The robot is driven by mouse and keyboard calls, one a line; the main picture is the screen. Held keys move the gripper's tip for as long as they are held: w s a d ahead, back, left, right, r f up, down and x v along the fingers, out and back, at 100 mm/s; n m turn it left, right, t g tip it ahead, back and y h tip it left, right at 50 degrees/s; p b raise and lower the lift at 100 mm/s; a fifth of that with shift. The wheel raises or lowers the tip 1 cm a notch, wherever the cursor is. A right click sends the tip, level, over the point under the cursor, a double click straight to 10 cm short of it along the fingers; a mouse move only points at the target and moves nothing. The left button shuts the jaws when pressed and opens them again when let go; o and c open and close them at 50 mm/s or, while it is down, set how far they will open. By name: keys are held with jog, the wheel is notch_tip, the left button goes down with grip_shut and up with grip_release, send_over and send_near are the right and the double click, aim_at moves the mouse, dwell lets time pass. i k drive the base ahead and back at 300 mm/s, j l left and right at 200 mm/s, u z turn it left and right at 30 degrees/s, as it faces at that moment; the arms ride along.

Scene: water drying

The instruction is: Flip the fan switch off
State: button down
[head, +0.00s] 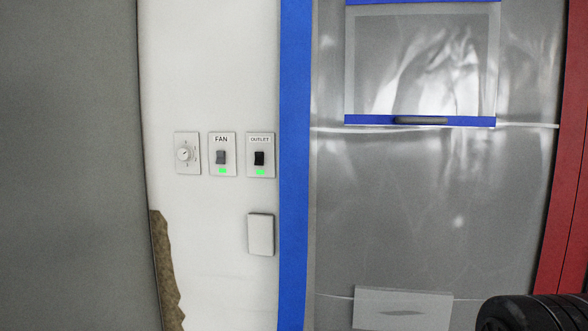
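The fan switch (221,157) is a grey rocker on a white wall plate labelled FAN, left of the picture's middle in the head view. A small green light glows under it. The rocker's exact tilt is too small to tell. A dark rounded part at the bottom right corner looks like part of my arm. My gripper's fingers do not show, and nothing touches the switch.
A black outlet switch (259,158) with a green light sits right of the fan switch. A dial plate (187,153) is on its left. A blank cover (261,235) is below. Blue tape (294,180) borders a grey plastic sheet (410,220) on the right.

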aim_at(220, 159)
jog(key=j+z, duration=0.25)
jog(key=j, duration=1.6)
jog(key=k, duration=0.15)
jog(key=i, duration=0.2)
